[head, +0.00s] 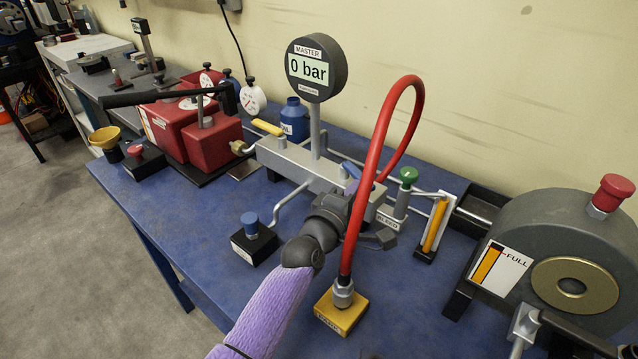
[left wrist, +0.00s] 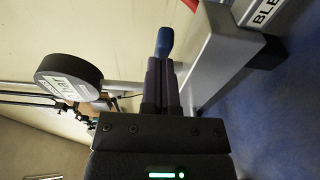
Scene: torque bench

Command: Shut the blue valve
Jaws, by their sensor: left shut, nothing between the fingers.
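The blue valve shows as a small blue handle (head: 351,171) on the grey manifold block (head: 300,163), partly hidden by my left gripper (head: 352,188). In the left wrist view the blue handle (left wrist: 164,42) shows just beyond the tips of my left fingers (left wrist: 161,72). The fingers are together with nothing between them. They are at or very close to the handle; I cannot tell whether they touch it. The master gauge (head: 317,68) above the manifold reads 0 bar. My right gripper is not in view.
A red hose (head: 384,120) arches close beside my left gripper down to a yellow block (head: 341,310). A green knob (head: 408,176) stands to the right. A blue knob on a black block (head: 254,245) stands to the left. A large grey drum unit (head: 560,225) fills the right side.

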